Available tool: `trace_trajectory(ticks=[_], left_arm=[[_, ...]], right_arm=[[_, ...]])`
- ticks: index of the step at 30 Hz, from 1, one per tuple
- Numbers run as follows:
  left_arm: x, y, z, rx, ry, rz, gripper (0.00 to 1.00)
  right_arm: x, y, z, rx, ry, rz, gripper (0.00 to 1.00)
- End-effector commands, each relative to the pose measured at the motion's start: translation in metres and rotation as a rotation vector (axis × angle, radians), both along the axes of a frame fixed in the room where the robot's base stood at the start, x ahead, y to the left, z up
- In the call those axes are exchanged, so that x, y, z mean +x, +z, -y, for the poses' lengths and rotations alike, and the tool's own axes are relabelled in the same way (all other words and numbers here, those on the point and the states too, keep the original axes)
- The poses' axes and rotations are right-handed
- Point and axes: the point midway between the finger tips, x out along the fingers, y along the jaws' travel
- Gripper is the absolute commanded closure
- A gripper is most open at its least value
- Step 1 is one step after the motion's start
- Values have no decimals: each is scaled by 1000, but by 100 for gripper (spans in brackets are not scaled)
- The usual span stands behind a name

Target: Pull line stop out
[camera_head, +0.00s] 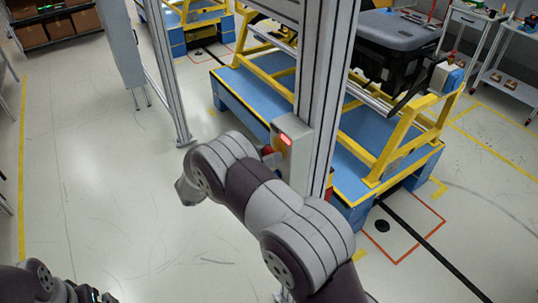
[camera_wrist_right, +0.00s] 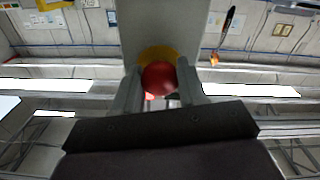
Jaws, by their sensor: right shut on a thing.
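The line stop is a red round button (camera_wrist_right: 158,76) on a yellow ring (camera_wrist_right: 150,53), on a pale grey box (camera_head: 296,150) fixed to an aluminium post. A red light (camera_head: 285,139) glows on the box. My right gripper (camera_wrist_right: 158,84) has a finger on each side of the red button and is shut on it. In the head view my right arm reaches up from the lower right to the box, and its wrist largely hides the fingers and button. My left arm shows only at the lower left corner, and its fingers cannot be made out.
The tall post (camera_head: 324,90) stands right behind the box. A blue platform (camera_head: 246,88) with yellow rails (camera_head: 388,150) lies behind it, carrying a black case (camera_head: 395,45). A grey cart (camera_head: 466,30) stands at the back right. The floor at left is clear.

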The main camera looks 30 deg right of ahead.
Motion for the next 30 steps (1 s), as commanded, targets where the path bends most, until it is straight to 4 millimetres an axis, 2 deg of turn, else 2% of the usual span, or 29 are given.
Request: trace_trajectory(ticks=[1,3,11,14,17,24,30], left_arm=[[0,0,0,0,0,0,1],[0,0,0,0,0,0,1],[0,0,0,0,0,0,1],[0,-6,0,0,0,0,1],[0,-20,0,0,0,0,1],[0,-51,0,0,0,0,1],[0,-61,0,0,0,0,1]], right_arm=[[0,-2,-1,2,1,-4,55],[-1,-2,0,2,1,-4,33],[0,-1,0,2,0,-4,33],[-1,-4,-7,1,1,-3,33],[-2,-8,-27,2,4,-2,33],[-7,-8,-93,1,5,-1,33],[-10,-4,-124,0,2,-3,33]])
